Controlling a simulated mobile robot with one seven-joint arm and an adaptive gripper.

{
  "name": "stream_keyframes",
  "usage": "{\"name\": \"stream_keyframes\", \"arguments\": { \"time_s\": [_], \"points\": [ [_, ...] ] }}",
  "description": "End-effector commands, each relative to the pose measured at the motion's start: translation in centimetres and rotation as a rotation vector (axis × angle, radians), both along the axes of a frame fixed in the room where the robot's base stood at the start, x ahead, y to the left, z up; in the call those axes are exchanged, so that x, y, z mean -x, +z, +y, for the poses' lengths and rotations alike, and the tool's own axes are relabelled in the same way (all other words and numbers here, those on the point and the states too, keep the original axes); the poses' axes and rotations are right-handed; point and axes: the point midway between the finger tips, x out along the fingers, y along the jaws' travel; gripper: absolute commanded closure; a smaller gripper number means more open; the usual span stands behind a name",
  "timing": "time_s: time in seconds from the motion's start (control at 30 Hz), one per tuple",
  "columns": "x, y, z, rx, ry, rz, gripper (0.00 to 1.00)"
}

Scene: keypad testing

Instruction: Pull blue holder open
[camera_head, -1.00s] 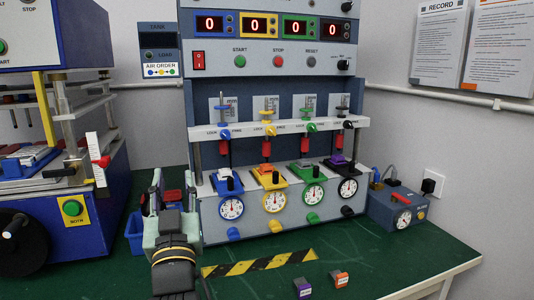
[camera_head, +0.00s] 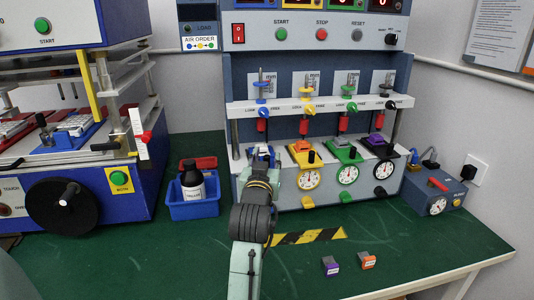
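The blue holder (camera_head: 263,150) is at the leftmost station of the grey test machine, below the blue lock knob. Only small blue and light parts of it show, because my gripper (camera_head: 262,161) is in front of it. My gripper reaches forward to the holder, with its fingertips at or very near it. I cannot tell whether they touch or grip it, or how far apart they are. My wrist and forearm hide the blue station's dial and the lower front there.
A blue bin (camera_head: 194,210) with a dark bottle (camera_head: 192,180) is left of my arm. Two small blocks and a striped strip (camera_head: 310,236) lie on the green table (camera_head: 420,245).

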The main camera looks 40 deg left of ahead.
Motion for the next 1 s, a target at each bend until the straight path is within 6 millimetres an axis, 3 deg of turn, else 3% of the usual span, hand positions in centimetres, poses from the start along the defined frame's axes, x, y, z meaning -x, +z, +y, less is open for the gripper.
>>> {"name": "stream_keyframes", "arguments": {
  "time_s": [0.43,0.9,1.0],
  "points": [
    [-1.10,-0.01,0.65,-0.001,0.000,0.000,0.66],
    [-1.07,-0.01,0.65,-0.001,0.000,0.000,0.97],
    [-1.07,-0.01,0.64,-0.001,0.000,0.000,1.00]
  ]
}}
